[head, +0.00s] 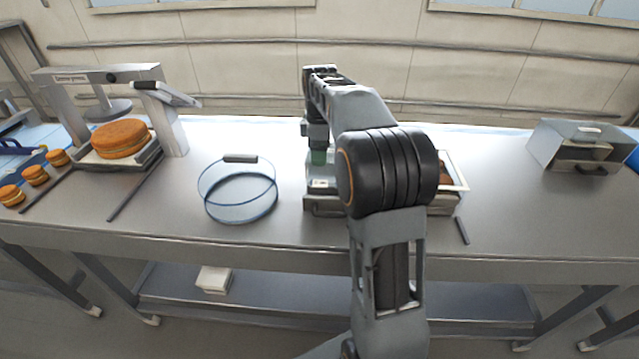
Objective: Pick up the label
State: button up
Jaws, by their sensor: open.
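My arm reaches forward over the steel table, and my gripper (319,157) points down at its far end, above a low metal-framed unit (325,207). The gripper is small in this view, with a greenish part at its tip, and nothing can be seen held in it. A small pale piece (321,184), perhaps the label, shows on the unit just below the gripper. I cannot tell whether the fingertips touch it. My arm hides the middle of the unit.
A clear round hoop-like container (238,213) stands left of the unit. Farther left, a press-like machine (177,130) holds a large orange-brown round (121,138), with several small rounds (35,175) beside it. A metal box (578,148) stands at the right.

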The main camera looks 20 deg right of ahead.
aim_at(319, 183)
jog(key=shift+a+f+p, duration=0.15)
jog(key=shift+f+p, duration=0.35)
jog(key=shift+f, duration=4.2)
jog(key=shift+f, duration=0.25)
jog(key=shift+c, duration=0.4)
jog(key=c, duration=0.7)
jog(key=shift+o, duration=0.2)
